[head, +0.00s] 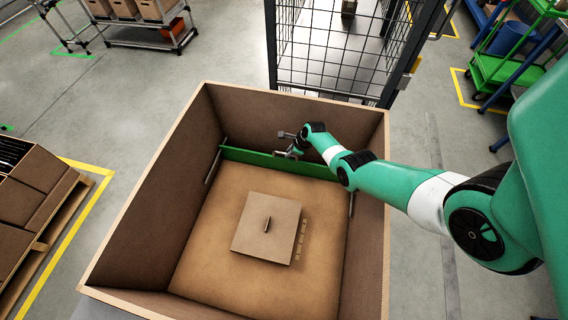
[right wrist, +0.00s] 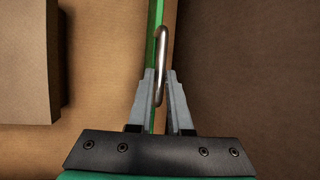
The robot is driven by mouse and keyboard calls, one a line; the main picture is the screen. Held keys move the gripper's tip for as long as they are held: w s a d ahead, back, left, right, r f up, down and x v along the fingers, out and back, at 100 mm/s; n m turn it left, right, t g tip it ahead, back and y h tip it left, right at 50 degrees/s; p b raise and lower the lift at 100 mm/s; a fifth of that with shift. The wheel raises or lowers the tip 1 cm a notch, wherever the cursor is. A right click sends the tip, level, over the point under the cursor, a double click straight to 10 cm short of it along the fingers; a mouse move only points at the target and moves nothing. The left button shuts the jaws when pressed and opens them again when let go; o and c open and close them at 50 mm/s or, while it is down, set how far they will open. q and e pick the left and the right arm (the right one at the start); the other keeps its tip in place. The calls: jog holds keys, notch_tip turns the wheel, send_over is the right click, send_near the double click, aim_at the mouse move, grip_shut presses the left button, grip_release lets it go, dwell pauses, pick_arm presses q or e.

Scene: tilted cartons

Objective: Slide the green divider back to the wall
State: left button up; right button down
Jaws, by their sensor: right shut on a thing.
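The green divider (head: 262,159) stands upright across the far part of the open carton (head: 159,219), close to the far wall, with a narrow gap behind it. In the right wrist view the divider (right wrist: 151,40) is a thin green strip with a metal loop handle (right wrist: 163,62) on it. My right gripper (head: 289,149) reaches into the carton from the right and is at the divider. In the right wrist view the fingers (right wrist: 160,90) are shut on the handle. My left gripper does not show in either view.
A flat brown cardboard box (head: 258,236) with a slot-like dark handle lies on the carton floor in front of the divider. Metal rails (head: 214,166) run along the carton's side walls. A wire-mesh fence (head: 335,50) stands behind the carton.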

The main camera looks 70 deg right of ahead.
jog(key=shift+f, duration=0.1)
jog(key=c, duration=1.2)
grip_release()
jog(key=shift+d, duration=0.1)
jog(key=o, duration=0.4)
jog(key=shift+d, duration=0.2)
jog(key=shift+c, duration=0.2)
jog(key=shift+a, duration=0.15)
jog(key=p+v, duration=1.1)
jog(key=p, duration=0.2)
jog(key=shift+r, duration=0.35)
